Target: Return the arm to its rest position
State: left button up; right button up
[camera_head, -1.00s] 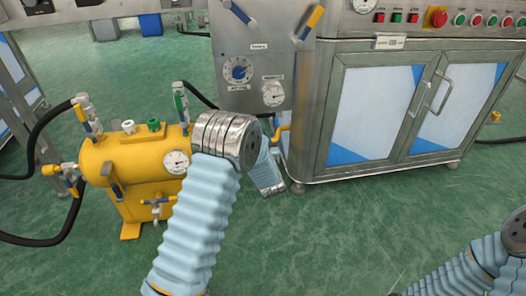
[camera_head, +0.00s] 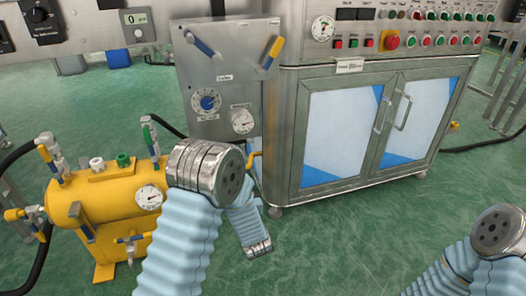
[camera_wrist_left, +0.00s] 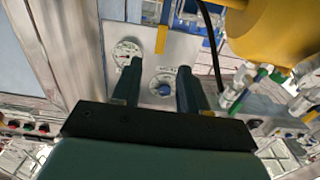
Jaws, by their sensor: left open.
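My left arm (camera_head: 180,245) rises from the bottom of the head view in a pale blue sleeve, and its forearm (camera_head: 246,222) points down beyond the silver joint. My left gripper is not clear in the head view. In the left wrist view, my left gripper (camera_wrist_left: 158,78) shows two dark fingers spread apart with nothing between them. A panel with a gauge (camera_wrist_left: 125,52) and a blue dial (camera_wrist_left: 163,86) shows behind the fingers; contact cannot be seen. My right arm (camera_head: 470,262) is at the lower right of the head view; its gripper is out of view.
A yellow tank (camera_head: 108,198) with valves and hoses stands left of my left arm. A steel cabinet (camera_head: 283,140) with glass doors stands beyond, with a red button (camera_head: 392,40) above. Green floor (camera_head: 345,240) between my arms is clear.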

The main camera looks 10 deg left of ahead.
pick_arm(q)
jog(key=s+d+f+m+g+h, duration=0.1)
jog(key=s+d+f+g+h, duration=0.3)
jog(key=s+f, duration=0.5)
jog(key=s+d+f+m+g+h, duration=0.2)
jog(key=s+f+g+h, duration=0.25)
jog(key=f, duration=0.75)
jog(key=s+d+f+g+h, duration=0.2)
jog(key=s+d+g, duration=0.1)
jog(key=s, duration=0.4)
jog(key=s+d+f+g+h, duration=0.2)
jog(key=s+g+h, duration=0.1)
jog(key=s, duration=0.3)
notch_tip(320, 180, up, 13)
jog(key=s+d+m+p, duration=0.1)
jog(key=p, duration=1.1)
jog(key=shift+s+f, duration=0.2)
jog(key=shift+s, duration=0.2)
jog(key=shift+d, duration=0.1)
